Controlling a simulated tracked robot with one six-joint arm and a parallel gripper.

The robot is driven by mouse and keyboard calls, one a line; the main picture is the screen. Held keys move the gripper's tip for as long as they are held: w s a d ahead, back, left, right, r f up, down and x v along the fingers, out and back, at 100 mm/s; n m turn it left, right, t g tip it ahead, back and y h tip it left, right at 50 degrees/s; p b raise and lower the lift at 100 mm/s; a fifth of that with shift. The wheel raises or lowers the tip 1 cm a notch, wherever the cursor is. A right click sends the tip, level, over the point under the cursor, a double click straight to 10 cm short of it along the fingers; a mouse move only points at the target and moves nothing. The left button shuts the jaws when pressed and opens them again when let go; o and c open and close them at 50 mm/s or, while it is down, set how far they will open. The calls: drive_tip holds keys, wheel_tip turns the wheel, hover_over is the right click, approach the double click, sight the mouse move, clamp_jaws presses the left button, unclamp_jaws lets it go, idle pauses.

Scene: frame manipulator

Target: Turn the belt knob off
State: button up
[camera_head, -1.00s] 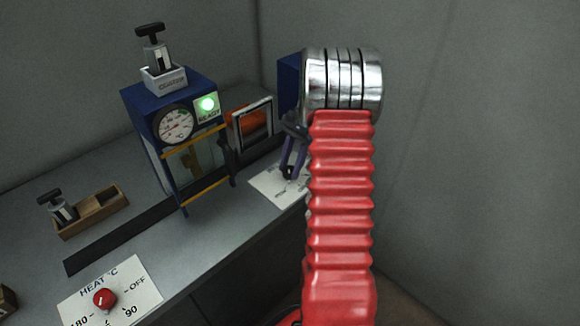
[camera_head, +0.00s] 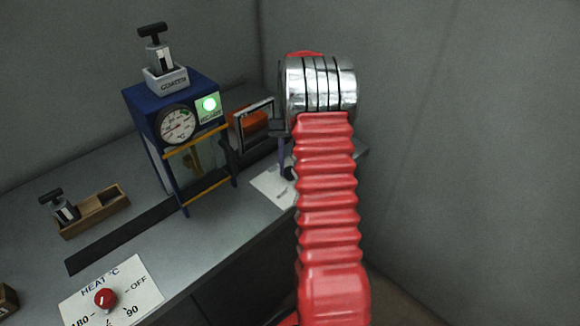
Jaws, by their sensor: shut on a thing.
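The white belt panel (camera_head: 268,187) lies on the bench at the middle of the picture, partly covered by my red arm. My gripper (camera_head: 287,168) is beside the arm's left edge, low over the far right part of this panel. Only a sliver of it shows. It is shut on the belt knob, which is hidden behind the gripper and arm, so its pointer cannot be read.
A heat panel (camera_head: 140,291) with a red knob (camera_head: 105,299) is at front left. A blue-framed coater (camera_head: 140,110) with a lit green lamp (camera_head: 210,104) stands over a dark belt (camera_head: 120,238). A wooden tray (camera_head: 93,224) sits at left.

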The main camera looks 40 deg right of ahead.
drive_tip(key=shift+w+d, duration=0.1)
idle(0.3)
drive_tip(key=o, duration=1)
drive_tip(key=shift+o, duration=0.2)
drive_tip(key=v, duration=1.3)
drive_tip(key=shift+r, duration=0.4)
